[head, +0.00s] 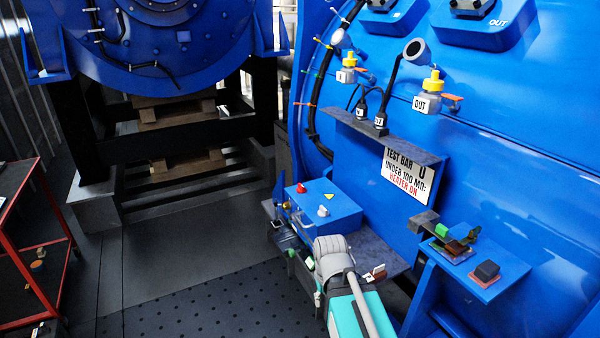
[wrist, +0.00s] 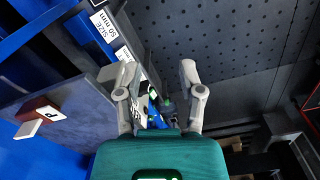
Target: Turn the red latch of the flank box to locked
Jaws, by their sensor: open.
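A blue box (head: 338,212) sits on a shelf at the flank of the large blue housing in the head view. A small red knob-like part (head: 301,188), which may be the latch, is on its top left, and a grey knob (head: 323,211) is nearer its front. Whether the red part is locked is too small to tell. My gripper (wrist: 155,76) is open and empty in the wrist view, its two grey fingers spread. In the head view my arm is in front of and below the box; the fingertips are not clear there. The red part is not identifiable in the wrist view.
A red-and-white piece marked P (wrist: 40,115) sits by the shelf edge, close to my gripper's left. Small parts (wrist: 154,108) show beyond the fingers. A side shelf (head: 498,286) holds blocks at right. A red cart (head: 38,190) stands left. Dark floor (head: 180,250) is open between.

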